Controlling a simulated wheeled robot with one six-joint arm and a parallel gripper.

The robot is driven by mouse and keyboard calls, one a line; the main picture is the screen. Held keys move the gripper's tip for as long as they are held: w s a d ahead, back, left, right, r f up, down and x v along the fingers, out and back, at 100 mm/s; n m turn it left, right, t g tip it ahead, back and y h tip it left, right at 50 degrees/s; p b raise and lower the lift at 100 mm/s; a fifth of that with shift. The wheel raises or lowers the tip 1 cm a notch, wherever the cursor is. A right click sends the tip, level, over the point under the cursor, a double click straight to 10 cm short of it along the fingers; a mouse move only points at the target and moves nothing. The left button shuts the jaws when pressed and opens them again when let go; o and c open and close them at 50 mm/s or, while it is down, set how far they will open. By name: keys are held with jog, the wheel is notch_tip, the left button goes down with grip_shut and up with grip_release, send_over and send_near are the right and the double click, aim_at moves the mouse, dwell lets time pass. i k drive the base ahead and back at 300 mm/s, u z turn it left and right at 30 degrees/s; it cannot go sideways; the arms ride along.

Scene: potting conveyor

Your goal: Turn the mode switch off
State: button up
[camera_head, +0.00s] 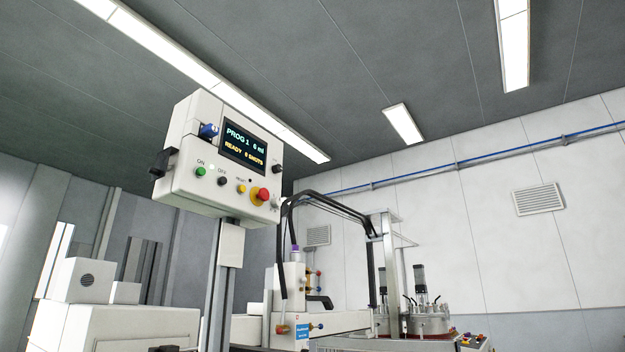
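A light grey control box (181,184) stands on a post, left of centre. Its screen (243,147) reads PROG 1, 6 ml, READY, 0 SHOTS. A green button (201,172) sits by the ON label and a black button (222,181) by the OFF label. A small dark knob (277,169) is right of the screen, and a small grey part (275,204) is at the lower right. No mode switch label is readable, so I cannot tell which control it is or how it is set. My gripper is not in view.
The panel also carries a yellow button (241,188), a red mushroom button (263,195) and a blue part (209,129). A black bracket-like part (161,164) juts from the box's left side. Black hoses (338,205) arch behind on the right, near machinery with metal tanks (428,318).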

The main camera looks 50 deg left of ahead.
aim_at(277, 168)
jog(key=u, duration=0.3)
jog(key=i, duration=0.85)
jog(key=u, duration=1.35)
jog(key=i, duration=0.75)
jog(key=u, duration=0.8)
